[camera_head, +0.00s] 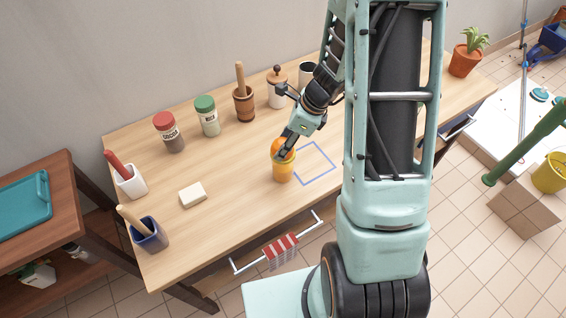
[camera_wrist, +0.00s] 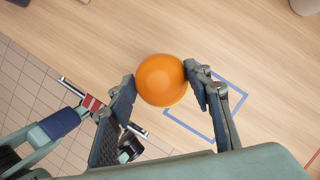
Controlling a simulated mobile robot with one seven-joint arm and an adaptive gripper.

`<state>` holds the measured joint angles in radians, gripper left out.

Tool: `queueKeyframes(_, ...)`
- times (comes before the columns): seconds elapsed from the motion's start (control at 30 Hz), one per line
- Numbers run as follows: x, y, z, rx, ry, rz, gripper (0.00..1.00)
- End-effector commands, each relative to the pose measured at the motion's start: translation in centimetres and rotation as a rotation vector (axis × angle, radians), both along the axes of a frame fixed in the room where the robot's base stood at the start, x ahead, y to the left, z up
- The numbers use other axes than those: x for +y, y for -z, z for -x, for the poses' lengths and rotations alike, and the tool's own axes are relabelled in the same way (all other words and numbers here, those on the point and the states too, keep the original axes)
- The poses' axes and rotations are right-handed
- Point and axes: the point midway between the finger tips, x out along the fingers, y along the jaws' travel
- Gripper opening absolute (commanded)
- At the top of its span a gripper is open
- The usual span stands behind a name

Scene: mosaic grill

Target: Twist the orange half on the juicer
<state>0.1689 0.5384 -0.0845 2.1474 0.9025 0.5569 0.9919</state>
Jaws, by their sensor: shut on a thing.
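The orange half (camera_head: 282,148) sits dome up on top of the yellow-orange juicer (camera_head: 284,170), which stands upright on the wooden table. My gripper (camera_head: 284,150) reaches down to it from the upper right and is shut on the orange half. In the wrist view the orange half (camera_wrist: 160,80) shows as a round dome between the two fingers of my gripper (camera_wrist: 163,80), one on each side. Only a thin yellow edge of the juicer (camera_wrist: 180,99) shows there; the rest is hidden under the orange.
A blue square outline (camera_head: 315,164) is marked on the table right of the juicer. A white block (camera_head: 193,195), spice jars (camera_head: 168,131) and a mortar (camera_head: 244,103) stand to the left and behind. A striped towel (camera_head: 281,251) hangs on the front rail.

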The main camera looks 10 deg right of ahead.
Motion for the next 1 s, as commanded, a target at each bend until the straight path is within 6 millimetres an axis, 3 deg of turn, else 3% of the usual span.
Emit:
queueKeyframes(0.5, 0.16, 0.19, 0.04, 0.0, 0.554, 0.0, 0.28)
queueKeyframes(0.6, 0.04, 0.14, 0.04, 0.001, 0.598, 0.0, 0.28)
queueKeyframes(1.0, -0.01, 0.01, 0.03, 0.001, 0.203, 0.0, 0.28)
